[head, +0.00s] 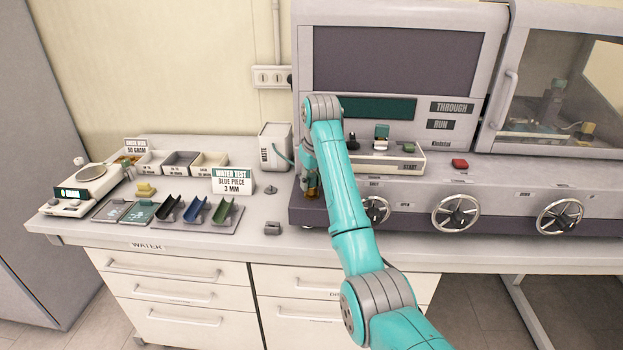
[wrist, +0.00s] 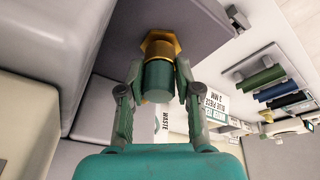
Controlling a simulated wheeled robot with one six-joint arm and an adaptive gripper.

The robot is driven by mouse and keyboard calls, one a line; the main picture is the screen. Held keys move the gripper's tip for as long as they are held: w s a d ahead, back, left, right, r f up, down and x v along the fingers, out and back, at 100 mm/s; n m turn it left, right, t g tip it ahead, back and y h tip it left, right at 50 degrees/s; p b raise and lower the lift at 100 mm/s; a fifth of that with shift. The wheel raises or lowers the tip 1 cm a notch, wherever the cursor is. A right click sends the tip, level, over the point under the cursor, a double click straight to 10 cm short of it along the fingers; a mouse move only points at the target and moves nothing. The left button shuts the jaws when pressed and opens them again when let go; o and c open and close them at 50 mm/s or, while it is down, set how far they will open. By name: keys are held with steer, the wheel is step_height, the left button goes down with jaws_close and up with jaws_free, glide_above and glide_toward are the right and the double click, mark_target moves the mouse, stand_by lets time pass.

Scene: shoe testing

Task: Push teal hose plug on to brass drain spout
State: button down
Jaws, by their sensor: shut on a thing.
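In the wrist view the teal hose plug (wrist: 158,78) is a short cylinder between the two fingers of my gripper (wrist: 160,70), which is shut on it. The brass drain spout (wrist: 160,45), with a wide hexagonal collar, comes out of the grey machine right beyond the plug. Plug and spout look in line and very close or touching; how far the plug sits over the spout I cannot tell. In the head view a bit of brass (head: 312,191) shows left of my arm, at the machine's left end. My gripper and the plug are mostly hidden there.
The grey machine (head: 400,60) with handwheels (head: 456,213) stands right of my arm. A white waste container (head: 274,146) stands close on the left. Further left are a water test sign (head: 232,181), coloured troughs (head: 196,210) and a scale (head: 88,180). The counter front is mostly clear.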

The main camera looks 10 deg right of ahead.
steer(key=shift+f, duration=0.35)
steer(key=c, duration=0.7)
jaws_free()
steer(key=shift+r, duration=0.1)
